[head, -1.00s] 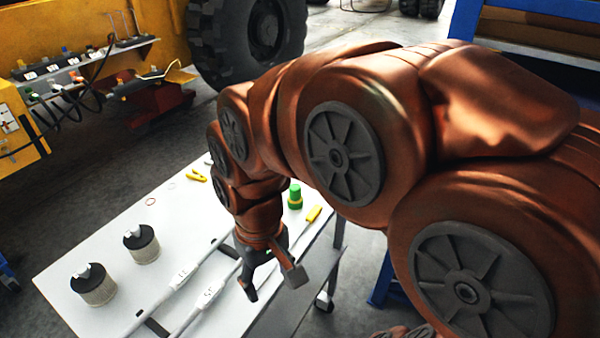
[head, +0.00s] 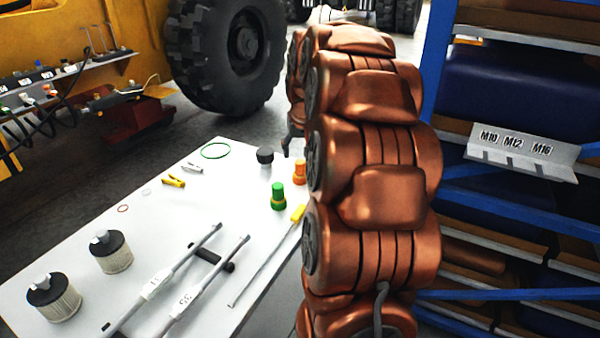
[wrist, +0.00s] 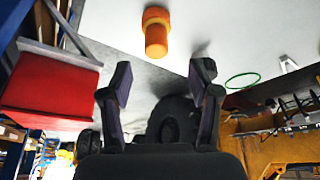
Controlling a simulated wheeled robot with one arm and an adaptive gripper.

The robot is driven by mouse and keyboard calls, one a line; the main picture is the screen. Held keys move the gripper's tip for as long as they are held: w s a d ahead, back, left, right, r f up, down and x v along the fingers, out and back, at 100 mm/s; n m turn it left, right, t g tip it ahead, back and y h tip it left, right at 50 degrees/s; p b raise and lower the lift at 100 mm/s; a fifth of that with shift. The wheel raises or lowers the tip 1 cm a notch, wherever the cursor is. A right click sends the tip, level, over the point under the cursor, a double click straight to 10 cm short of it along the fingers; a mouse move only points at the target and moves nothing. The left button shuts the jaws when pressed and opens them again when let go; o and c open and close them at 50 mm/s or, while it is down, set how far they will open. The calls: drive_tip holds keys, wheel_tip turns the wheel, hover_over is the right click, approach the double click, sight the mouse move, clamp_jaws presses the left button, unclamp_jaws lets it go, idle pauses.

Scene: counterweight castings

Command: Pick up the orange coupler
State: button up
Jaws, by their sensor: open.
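The orange coupler (head: 299,172) stands upright near the right edge of the white table (head: 130,235), close to my arm in the head view. In the wrist view the orange coupler (wrist: 156,34) shows at the top centre, beyond the fingertips and between their lines. My gripper (wrist: 161,80) is open and empty, with clear space between it and the coupler. In the head view my gripper is mostly hidden behind my arm.
A green coupler (head: 278,197) stands just in front of the orange one. A black cap (head: 265,156), a green ring (head: 215,151) and a yellow-handled screwdriver (head: 298,213) lie nearby. Torque wrenches (head: 160,285) and filters (head: 112,250) are further left. A blue rack (head: 440,120) stands right.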

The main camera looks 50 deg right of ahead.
sight(300, 162)
drive_tip(key=shift+s+p+x, duration=0.2)
drive_tip(key=shift+p+x, duration=0.5)
drive_tip(key=shift+x, duration=3)
drive_tip(key=shift+d, duration=0.2)
clamp_jaws()
